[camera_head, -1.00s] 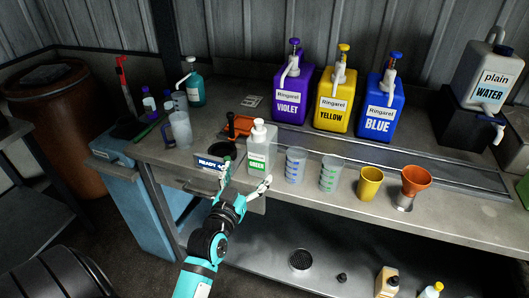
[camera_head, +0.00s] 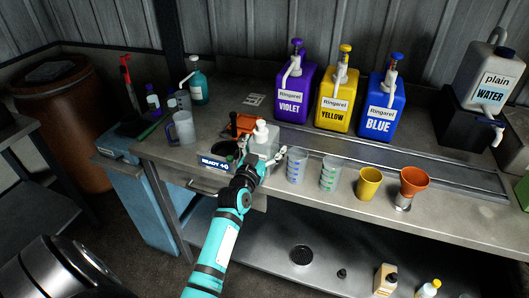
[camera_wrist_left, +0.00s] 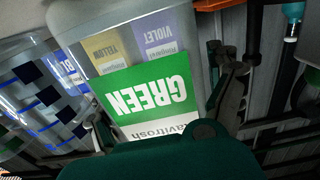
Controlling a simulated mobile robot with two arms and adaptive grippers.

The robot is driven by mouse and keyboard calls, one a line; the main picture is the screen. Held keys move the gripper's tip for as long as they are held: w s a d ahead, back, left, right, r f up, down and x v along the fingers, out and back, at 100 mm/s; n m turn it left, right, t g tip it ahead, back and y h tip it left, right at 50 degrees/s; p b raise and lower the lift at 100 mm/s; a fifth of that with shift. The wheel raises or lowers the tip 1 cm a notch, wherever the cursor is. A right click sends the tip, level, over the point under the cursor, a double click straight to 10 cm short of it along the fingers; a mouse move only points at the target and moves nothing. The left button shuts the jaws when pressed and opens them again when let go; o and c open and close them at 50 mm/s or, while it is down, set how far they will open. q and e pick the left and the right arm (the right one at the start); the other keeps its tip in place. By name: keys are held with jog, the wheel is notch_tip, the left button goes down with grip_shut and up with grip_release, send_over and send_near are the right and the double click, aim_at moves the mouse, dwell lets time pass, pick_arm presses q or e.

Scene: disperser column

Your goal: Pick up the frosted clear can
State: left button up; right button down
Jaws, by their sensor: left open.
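The frosted clear can (camera_head: 263,145) with a white pump top stands near the front edge of the bench. In the left wrist view its green GREEN label (camera_wrist_left: 150,95) faces the camera upside down, and the jugs behind show through its wall. My left gripper (camera_head: 255,162) is open at the can's front, hiding the label in the head view. In the wrist view its fingers (camera_wrist_left: 165,110) lie on either side of the can; whether they touch it is unclear. My right gripper is not in view.
Right of the can stand two clear measuring cups (camera_head: 297,165), a yellow cup (camera_head: 369,184) and an orange funnel cup (camera_head: 411,182). A black round holder (camera_head: 225,153) and clear jug (camera_head: 184,128) are left. Violet (camera_head: 293,100), yellow (camera_head: 338,102) and blue (camera_head: 382,108) jugs stand behind.

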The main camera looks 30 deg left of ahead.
pick_arm(q)
jog(key=shift+s, duration=0.1)
jog(key=shift+c, duration=0.5)
jog(key=c, duration=1.2)
